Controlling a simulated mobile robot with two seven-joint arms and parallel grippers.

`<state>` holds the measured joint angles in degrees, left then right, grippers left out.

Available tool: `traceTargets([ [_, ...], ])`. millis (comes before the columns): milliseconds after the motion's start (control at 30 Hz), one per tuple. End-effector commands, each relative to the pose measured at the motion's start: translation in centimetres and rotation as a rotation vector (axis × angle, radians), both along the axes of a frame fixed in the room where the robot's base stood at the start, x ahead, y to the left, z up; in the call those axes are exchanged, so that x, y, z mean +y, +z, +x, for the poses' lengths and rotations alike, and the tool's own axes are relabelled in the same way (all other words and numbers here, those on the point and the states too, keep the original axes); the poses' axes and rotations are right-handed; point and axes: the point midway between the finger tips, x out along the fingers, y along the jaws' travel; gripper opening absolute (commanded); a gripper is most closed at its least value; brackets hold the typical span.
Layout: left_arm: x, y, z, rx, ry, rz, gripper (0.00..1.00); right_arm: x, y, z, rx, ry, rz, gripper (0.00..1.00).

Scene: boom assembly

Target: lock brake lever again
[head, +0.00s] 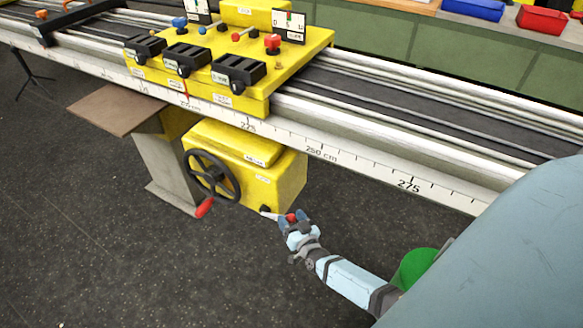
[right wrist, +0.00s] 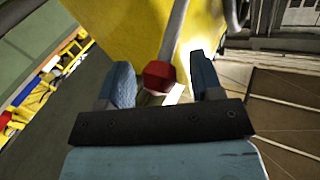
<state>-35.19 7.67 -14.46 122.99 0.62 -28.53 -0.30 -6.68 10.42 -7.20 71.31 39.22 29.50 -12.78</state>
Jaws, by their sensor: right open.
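The brake lever (head: 270,214) is a short pale rod with a red knob, at the lower right of the yellow gearbox housing (head: 262,183). In the right wrist view its grey rod (right wrist: 176,32) comes down from the yellow housing and ends in the red knob (right wrist: 159,76). My right gripper (head: 293,217) is at the knob, with its blue fingers apart. In the right wrist view the knob sits between the two open fingers, nearer the left one; I cannot tell whether either touches it. My left gripper is not in view.
A black handwheel (head: 211,174) with a red handle (head: 204,208) is on the housing's front. The long rail (head: 345,165) with a yellow control panel (head: 292,62) runs above. A brown board (head: 115,108) juts out at left. The dark floor (head: 130,260) in front is clear.

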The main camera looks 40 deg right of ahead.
Motion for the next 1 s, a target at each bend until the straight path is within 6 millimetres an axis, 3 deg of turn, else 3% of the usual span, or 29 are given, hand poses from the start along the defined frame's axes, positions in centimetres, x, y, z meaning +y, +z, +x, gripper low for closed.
traceTargets([
  [200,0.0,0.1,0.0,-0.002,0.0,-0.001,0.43,0.0,0.0,0.0,0.001,0.0,0.0,0.57],
  [467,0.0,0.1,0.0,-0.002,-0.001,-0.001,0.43,0.0,0.0,0.0,0.001,0.0,0.0,0.0],
  [1000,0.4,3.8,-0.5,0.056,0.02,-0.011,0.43,0.4,3.0,1.1,0.167,-0.004,-0.067,0.0],
])
